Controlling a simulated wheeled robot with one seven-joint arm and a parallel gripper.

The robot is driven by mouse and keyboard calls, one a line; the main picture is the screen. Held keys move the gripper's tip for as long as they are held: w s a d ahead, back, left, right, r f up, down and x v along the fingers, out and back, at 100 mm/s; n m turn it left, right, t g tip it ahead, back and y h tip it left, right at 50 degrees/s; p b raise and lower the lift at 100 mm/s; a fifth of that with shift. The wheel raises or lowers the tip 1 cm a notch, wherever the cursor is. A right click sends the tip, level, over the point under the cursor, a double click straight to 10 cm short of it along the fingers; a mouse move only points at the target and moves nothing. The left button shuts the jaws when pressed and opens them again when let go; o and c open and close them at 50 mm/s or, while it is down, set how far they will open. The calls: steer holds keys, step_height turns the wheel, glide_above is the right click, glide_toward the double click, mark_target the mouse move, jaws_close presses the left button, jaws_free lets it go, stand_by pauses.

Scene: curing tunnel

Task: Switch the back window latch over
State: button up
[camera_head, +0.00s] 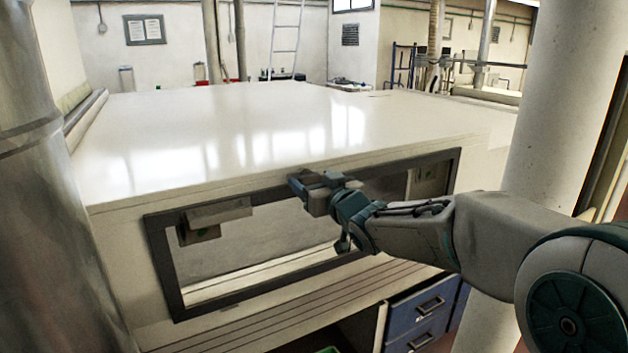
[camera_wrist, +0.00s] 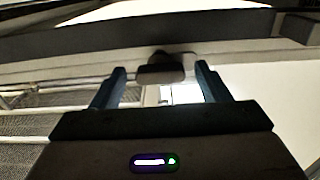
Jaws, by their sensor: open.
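The window (camera_head: 270,250) is a long opening with a dark frame (camera_head: 160,260) in the front wall of the white tunnel housing. My gripper (camera_head: 303,183) is at the upper edge of this frame, near its middle. In the wrist view my gripper (camera_wrist: 160,72) is open, with one dark finger on each side. A small dark knob-like piece, likely the latch (camera_wrist: 165,68), sits between the fingertips on a pale strip under a dark bar. I cannot tell whether the fingers touch it. In the head view my gripper hides this piece.
The white housing top (camera_head: 260,130) is broad and bare. A round pale column (camera_head: 560,100) stands at the right, close to my arm. Blue drawers (camera_head: 420,310) are below the window. A pale box-shaped fitting (camera_head: 218,212) sits at the window's upper left.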

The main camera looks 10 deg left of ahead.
steer(key=shift+w+a, duration=0.1)
steer(key=shift+c, duration=0.3)
steer(key=c, duration=0.9)
steer(key=shift+c, duration=0.2)
steer(key=shift+f+n+b, duration=0.15)
steer(key=shift+n+b, duration=0.25)
steer(key=shift+b, duration=0.15)
steer(key=n+b, duration=0.6)
steer(key=n, duration=0.1)
steer(key=shift+b, duration=0.4)
steer(key=n+b, duration=0.2)
steer(key=n, duration=0.3)
steer(key=shift+b, duration=0.35)
steer(key=n+b, duration=0.2)
steer(key=n, duration=0.3)
